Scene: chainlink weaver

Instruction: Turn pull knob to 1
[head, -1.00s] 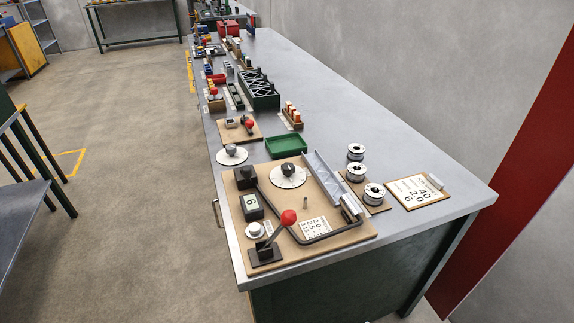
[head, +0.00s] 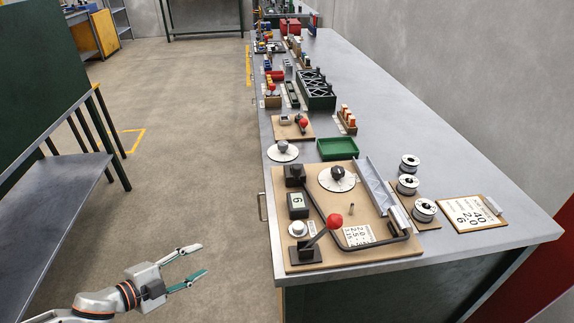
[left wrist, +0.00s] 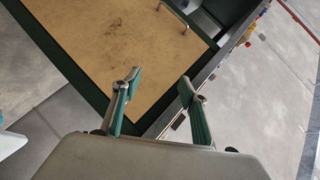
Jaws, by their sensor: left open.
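On the tan board (head: 375,255) on the workbench, a dark knob (head: 338,172) stands on a round white dial. A small pale knob (head: 297,229) sits near the board's left edge, below a box with a display (head: 298,203) showing 6. A grey knob (head: 283,146) stands on another white disc behind the board. I cannot tell which is the pull knob, nor read the dial marks. My left gripper (head: 203,259) is open and empty over the floor, left of the bench and apart from all knobs. Its open fingers (left wrist: 160,77) also show in the left wrist view.
A lever with a red ball (head: 334,221) and a bent dark bar (head: 378,243) rise from the board. A green tray (head: 338,149), several spools (head: 407,184) and a clipboard (head: 470,212) are nearby. A side table (head: 60,195) stands left; floor between is clear.

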